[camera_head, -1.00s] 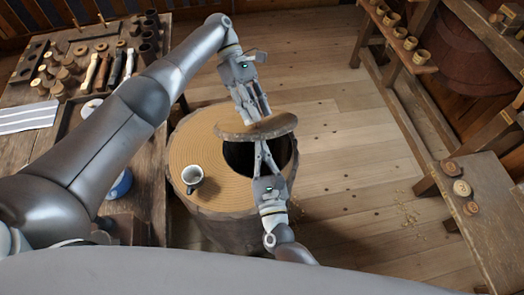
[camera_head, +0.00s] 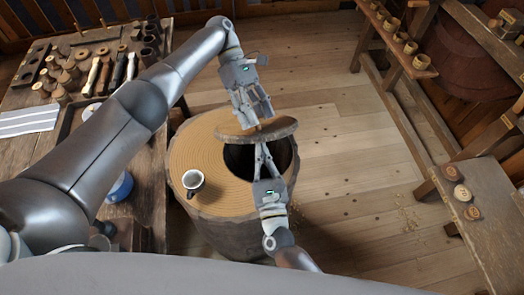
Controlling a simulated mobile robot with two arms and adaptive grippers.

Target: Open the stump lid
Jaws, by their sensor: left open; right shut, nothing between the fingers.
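The stump (camera_head: 205,155) stands on the floor with a dark round opening (camera_head: 240,160) in its top. Its wooden lid (camera_head: 283,128) is up and tilted over the far part of the opening, its near face toward me. My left gripper (camera_head: 256,118) is open on the far upper side of the lid; its fingertips are close to the lid's top, and I cannot tell whether they touch. My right gripper (camera_head: 263,147) is shut and empty, its fingertips at the lid's lower near edge, over the opening.
A mug (camera_head: 193,181) stands on the stump's top, left of the opening. A cluttered workbench (camera_head: 25,150) is at the left. A low bench (camera_head: 490,215) with several small round pieces and a shelf (camera_head: 420,70) with cups are at the right.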

